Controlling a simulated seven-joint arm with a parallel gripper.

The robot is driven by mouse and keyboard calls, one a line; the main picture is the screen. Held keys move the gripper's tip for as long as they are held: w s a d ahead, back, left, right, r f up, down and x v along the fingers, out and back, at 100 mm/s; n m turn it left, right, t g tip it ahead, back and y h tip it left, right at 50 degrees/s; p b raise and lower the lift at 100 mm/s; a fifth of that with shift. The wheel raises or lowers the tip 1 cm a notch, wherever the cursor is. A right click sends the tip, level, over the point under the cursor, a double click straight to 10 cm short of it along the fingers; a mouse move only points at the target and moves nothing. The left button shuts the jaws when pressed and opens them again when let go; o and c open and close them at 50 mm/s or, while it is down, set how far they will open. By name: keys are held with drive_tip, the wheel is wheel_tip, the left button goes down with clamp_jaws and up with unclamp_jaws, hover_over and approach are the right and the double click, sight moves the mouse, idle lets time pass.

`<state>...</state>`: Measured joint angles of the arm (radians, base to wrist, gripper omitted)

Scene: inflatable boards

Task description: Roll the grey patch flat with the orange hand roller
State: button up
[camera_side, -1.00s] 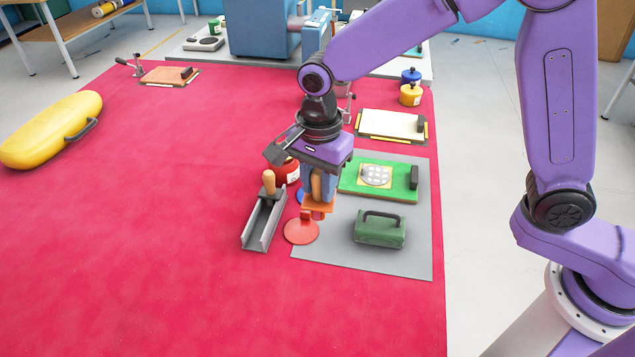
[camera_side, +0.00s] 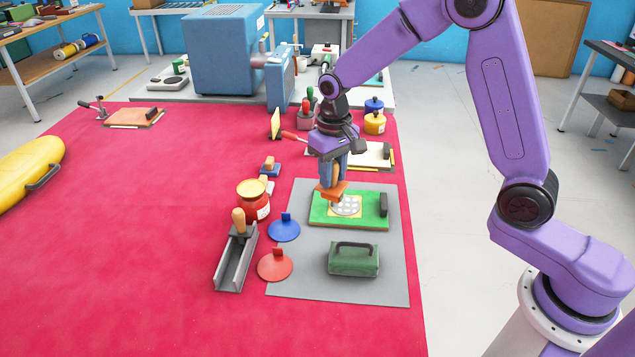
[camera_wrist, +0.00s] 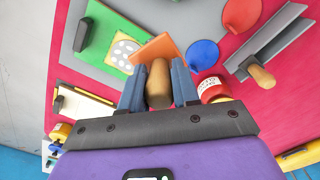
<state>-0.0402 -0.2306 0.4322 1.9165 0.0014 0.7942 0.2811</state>
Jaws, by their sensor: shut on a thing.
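My gripper (camera_side: 333,170) is shut on the wooden handle of the orange hand roller (camera_side: 331,190). In the wrist view the handle (camera_wrist: 159,88) sits between the blue fingers, with the orange part (camera_wrist: 157,47) beyond it. The grey patch (camera_side: 347,207) is a round, pale-spotted disc on a yellow square on the green board (camera_side: 322,216). It also shows in the wrist view (camera_wrist: 122,55). The orange part is at the patch's upper left in the side view and partly covers the yellow square. I cannot tell whether it touches.
The green board lies on a grey mat (camera_side: 300,285) with a green block with a handle (camera_side: 354,260). Blue (camera_side: 284,230) and red (camera_side: 275,267) discs, a red jar (camera_side: 253,203) and a grey trough (camera_side: 233,262) stand left. The red table's left middle is clear.

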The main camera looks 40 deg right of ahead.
drive_tip(key=w+d+f+n, duration=0.1)
drive_tip(key=d+n, duration=0.4)
drive_tip(key=d, duration=0.1)
drive_tip(key=shift+d+f, duration=0.15)
drive_tip(key=shift+f, duration=1.55)
drive_tip(key=shift+d+f, duration=0.1)
drive_tip(key=shift+f, duration=1.6)
drive_tip(key=shift+f, duration=0.65)
